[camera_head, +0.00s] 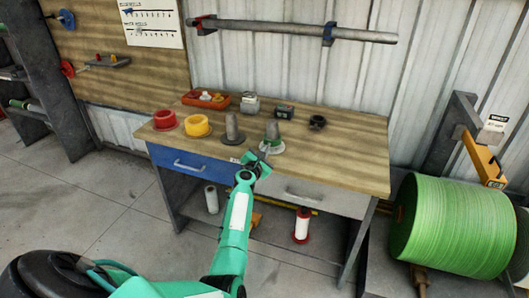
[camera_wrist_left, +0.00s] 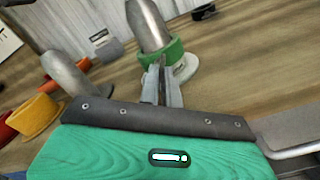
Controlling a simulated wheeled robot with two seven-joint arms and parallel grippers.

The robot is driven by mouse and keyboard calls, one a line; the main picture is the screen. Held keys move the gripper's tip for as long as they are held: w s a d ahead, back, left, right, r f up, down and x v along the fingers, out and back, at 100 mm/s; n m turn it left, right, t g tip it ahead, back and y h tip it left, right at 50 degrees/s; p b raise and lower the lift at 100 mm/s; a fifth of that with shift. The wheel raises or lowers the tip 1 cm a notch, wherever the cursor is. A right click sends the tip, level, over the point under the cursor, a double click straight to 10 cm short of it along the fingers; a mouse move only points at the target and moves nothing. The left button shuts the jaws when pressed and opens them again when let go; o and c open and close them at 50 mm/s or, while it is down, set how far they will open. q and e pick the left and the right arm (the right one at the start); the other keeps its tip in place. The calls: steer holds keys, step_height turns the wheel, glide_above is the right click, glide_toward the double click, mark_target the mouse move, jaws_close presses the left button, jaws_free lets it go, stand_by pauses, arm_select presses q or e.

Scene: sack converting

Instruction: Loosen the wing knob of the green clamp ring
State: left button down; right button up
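The green clamp ring (camera_head: 272,140) sits around the foot of a grey upright post on a pale round base, on the workbench. In the left wrist view the ring (camera_wrist_left: 172,50) is just beyond my fingertips. My left gripper (camera_head: 263,157) reaches in from the front, and its fingertips (camera_wrist_left: 162,66) are at the near side of the ring. The fingers are close together; whether they touch or grip the wing knob cannot be told. The knob is hidden or too small to make out. My right gripper is not in view.
A second grey post (camera_head: 233,128) stands left of the ring, with yellow (camera_head: 197,125) and red (camera_head: 165,120) flanged pieces beyond. A black ring (camera_head: 317,122) lies to the right. An orange tray (camera_head: 206,99) is at the back. The bench's right end is clear.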

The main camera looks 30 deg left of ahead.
arm_select(q)
steer(key=c, duration=1.6)
jaws_free()
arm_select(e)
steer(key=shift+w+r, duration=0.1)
